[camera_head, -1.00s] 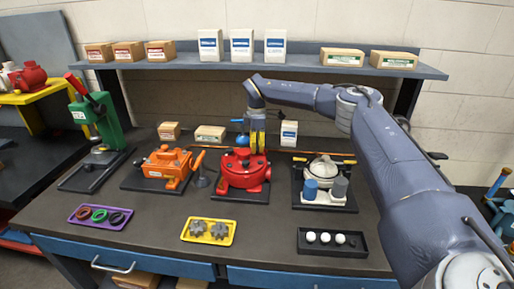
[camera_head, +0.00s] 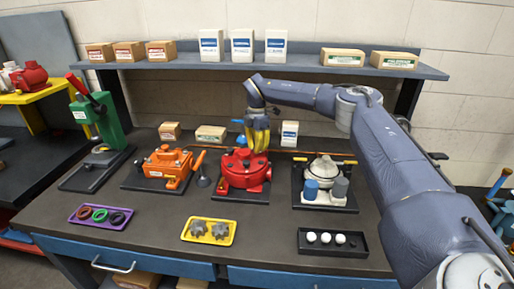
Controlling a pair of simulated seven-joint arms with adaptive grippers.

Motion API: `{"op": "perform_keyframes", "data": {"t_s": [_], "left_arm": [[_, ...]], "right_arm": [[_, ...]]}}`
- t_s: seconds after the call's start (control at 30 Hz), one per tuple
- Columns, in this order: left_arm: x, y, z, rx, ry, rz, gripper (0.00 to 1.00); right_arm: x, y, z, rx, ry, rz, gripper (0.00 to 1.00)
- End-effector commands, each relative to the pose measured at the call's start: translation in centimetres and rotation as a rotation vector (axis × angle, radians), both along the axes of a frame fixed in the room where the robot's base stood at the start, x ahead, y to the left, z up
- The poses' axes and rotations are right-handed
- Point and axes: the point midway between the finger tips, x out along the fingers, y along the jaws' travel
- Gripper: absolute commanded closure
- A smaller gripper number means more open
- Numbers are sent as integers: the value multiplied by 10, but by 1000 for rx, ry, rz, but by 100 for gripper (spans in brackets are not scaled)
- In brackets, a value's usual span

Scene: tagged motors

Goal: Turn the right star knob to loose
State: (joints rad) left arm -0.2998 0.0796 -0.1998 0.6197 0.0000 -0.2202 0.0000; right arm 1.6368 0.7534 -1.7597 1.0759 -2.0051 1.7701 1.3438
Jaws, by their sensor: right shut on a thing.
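A red round machine (camera_head: 243,177) stands on a dark base plate in the middle of the bench. My right gripper (camera_head: 259,150) reaches down from above with its yellow fingers at the top right of this machine. It is shut on the right star knob, which the fingers hide almost fully. A blue part (camera_head: 239,139) shows at the top of the machine, left of the fingers. My left gripper is not in view.
An orange machine (camera_head: 164,165) stands to the left and a white machine with blue and grey cylinders (camera_head: 323,171) to the right. In front lie a purple tray (camera_head: 84,221), a yellow tray (camera_head: 188,238) with grey star-shaped parts, and a black tray (camera_head: 336,247). A shelf (camera_head: 205,65) with boxes hangs behind.

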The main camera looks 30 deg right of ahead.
Motion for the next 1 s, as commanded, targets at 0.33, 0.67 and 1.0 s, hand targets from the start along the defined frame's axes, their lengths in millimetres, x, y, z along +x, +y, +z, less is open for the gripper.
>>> {"op": "perform_keyframes", "data": {"t_s": [0.33,0.67,1.0], "left_arm": [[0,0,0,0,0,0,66],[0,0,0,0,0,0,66],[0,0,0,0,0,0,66]], "right_arm": [[1,-6,-1,-7,-2,308,100],[2,-6,-1,-10,-2,528,100],[3,-6,0,-12,-3,631,100]]}}
